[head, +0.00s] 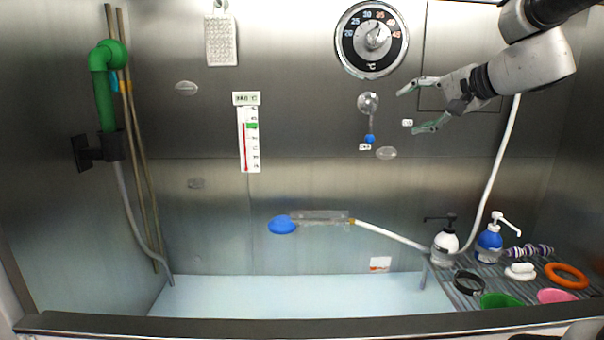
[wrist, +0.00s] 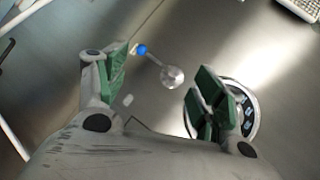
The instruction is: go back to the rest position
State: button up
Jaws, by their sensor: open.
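My gripper (head: 422,107) is at the upper right in the head view, in front of the metal back wall, pointing left. Its two fingers with green pads are apart, with nothing between them. In the wrist view my gripper (wrist: 165,95) also shows open and empty. Left of it in the head view is a small lever (head: 370,122) with a round clear base and a blue tip; the lever (wrist: 157,64) also appears beyond the fingers in the wrist view. The round temperature dial (head: 372,40) is on the wall above and left of my gripper. One finger partly hides the dial (wrist: 247,112) in the wrist view.
A pale tub (head: 300,296) lies below, with a steel front rim (head: 300,326). A sprayer with a blue head (head: 282,225) is at the wall. Pump bottles (head: 488,244), an orange ring (head: 567,276) and bowls crowd the right shelf. A green dryer nozzle (head: 105,85) is left. Air around my gripper looks clear.

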jog(key=s+d+f+n+g+h, duration=0.3)
jog(key=s+f, duration=0.5)
jog(key=s, duration=0.5)
jog(key=s+d+f+n+g+h, duration=0.3)
jog(key=s+d+f+n, duration=0.3)
jog(key=s+f, duration=0.3)
jog(key=s+g, duration=0.1)
jog(key=s, duration=0.3)
jog(key=shift+d+f+h, duration=0.15)
jog(key=shift+f+h, duration=0.15)
jog(key=shift+h, duration=0.1)
jog(key=shift+s, duration=0.1)
